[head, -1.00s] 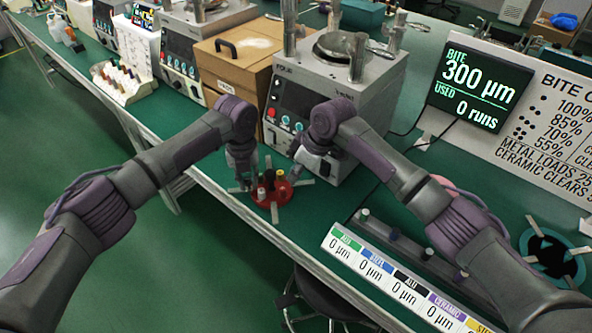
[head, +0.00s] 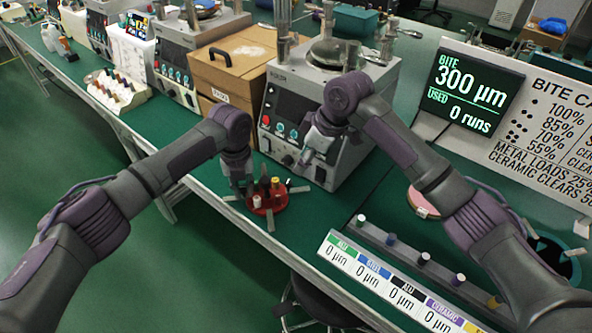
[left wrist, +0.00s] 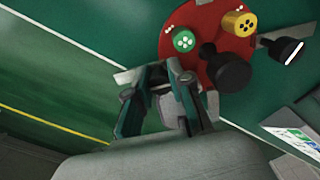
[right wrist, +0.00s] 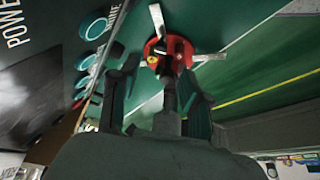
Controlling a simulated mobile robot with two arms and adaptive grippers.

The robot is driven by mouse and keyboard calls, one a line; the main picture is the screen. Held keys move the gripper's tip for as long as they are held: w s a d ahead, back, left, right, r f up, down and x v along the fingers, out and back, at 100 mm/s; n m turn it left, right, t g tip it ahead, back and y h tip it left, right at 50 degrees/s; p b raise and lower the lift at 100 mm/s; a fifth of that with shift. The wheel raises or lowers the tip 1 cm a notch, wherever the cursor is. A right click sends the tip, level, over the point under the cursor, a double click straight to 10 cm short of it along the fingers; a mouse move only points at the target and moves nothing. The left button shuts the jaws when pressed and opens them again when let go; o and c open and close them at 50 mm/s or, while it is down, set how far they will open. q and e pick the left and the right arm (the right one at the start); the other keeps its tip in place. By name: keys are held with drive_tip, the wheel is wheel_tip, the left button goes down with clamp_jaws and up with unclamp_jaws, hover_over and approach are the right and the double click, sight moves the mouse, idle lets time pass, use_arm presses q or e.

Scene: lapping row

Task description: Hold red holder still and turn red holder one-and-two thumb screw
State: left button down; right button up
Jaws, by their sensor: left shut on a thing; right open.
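The red holder (head: 268,203) lies on the green bench near its front edge, its pale metal arms sticking out. It also shows in the left wrist view (left wrist: 205,40), with a green dotted piece (left wrist: 184,41), a yellow dotted piece (left wrist: 238,24) and black knobs (left wrist: 228,73). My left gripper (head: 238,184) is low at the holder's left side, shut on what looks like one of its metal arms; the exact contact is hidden. My right gripper (head: 314,150) is open and empty, raised behind and right of the holder. The holder (right wrist: 158,58) lies beyond its fingers in the right wrist view.
A lapping machine (head: 345,130) stands close behind my right gripper. A wooden box (head: 220,68) stands left of it. A rack with coloured pegs (head: 405,255) and a label strip (head: 385,285) lie at the right. A display (head: 470,90) reads 300 µm and 0 runs.

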drive_tip(key=shift+v, duration=1.75)
